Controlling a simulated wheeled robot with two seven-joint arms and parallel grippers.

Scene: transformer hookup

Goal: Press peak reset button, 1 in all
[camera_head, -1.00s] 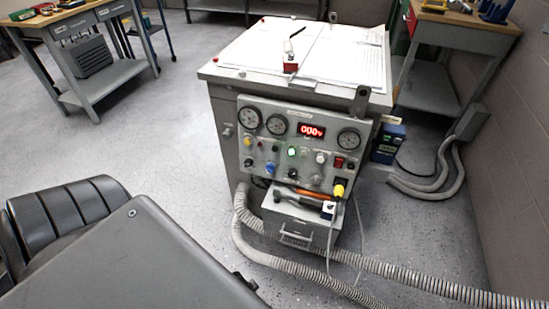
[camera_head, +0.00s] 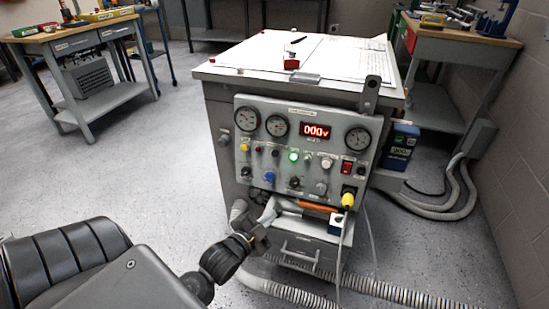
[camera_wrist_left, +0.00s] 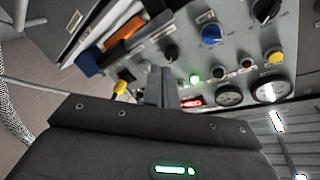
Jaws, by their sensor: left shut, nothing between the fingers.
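The control panel (camera_head: 300,150) is on the front of the grey cabinet. It carries a red display (camera_head: 315,131), several gauges, and a row of small buttons: yellow (camera_head: 244,147), red (camera_head: 258,149), black (camera_head: 275,152), lit green (camera_head: 294,156) and pale (camera_head: 326,163). Labels are too small to read, so I cannot tell which is peak reset. My left gripper (camera_head: 268,210) is shut and empty, low in front of the panel's lower left. In the left wrist view its fingers (camera_wrist_left: 158,86) point toward the panel, with the green light (camera_wrist_left: 194,79) beside them. My right gripper is not in view.
A blue knob (camera_head: 269,177) and black knobs sit below the buttons. An orange-handled tool (camera_head: 318,207) lies on the drawer unit (camera_head: 300,246) below the panel. A yellow plug (camera_head: 348,199) is at lower right. Corrugated hoses (camera_head: 395,296) run along the floor.

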